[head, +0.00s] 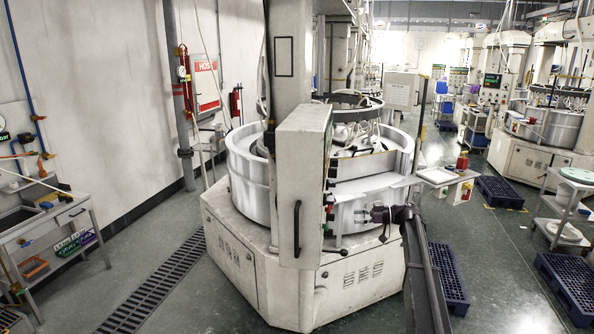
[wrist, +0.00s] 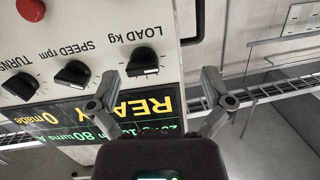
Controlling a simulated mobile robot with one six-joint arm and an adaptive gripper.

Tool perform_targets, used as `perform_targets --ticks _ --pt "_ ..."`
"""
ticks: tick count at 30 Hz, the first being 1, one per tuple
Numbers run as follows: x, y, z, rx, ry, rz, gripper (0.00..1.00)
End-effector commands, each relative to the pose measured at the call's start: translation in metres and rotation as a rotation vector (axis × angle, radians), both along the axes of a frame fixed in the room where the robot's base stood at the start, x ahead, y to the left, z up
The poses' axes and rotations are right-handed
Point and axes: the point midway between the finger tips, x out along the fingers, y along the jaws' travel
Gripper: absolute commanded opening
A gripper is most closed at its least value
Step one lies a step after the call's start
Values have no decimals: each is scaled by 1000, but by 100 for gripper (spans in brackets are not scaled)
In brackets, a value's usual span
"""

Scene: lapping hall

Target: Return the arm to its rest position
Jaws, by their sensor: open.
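My gripper (head: 375,213) is in front of the lapping machine (head: 230,257) in the head view, with my dark arm reaching up to it from the lower right. In the wrist view my gripper (wrist: 158,88) is open, its two fingers apart with nothing between them. Behind the fingers is the machine's control panel (wrist: 85,25), upside down, with knobs marked LOAD kg, SPEED rpm and TURNS. Its display (wrist: 150,108) reads READY and is partly hidden by my gripper. A red button (wrist: 31,9) shows at the upper left.
The control box (head: 302,185) stands close left of my gripper. A small side table (head: 437,175) with red and yellow items is to the right. Blue pallets (head: 498,191) lie on the floor at right. A workbench (head: 50,228) stands at far left.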

Motion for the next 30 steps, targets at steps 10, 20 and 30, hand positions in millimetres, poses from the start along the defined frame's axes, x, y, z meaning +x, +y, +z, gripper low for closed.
perform_targets --ticks 10,20,30 --pt "-115 82 -118 -316 463 -71 100" --pt "-230 115 -215 -641 836 -307 100" --pt "-346 110 -289 -926 1064 -707 100"
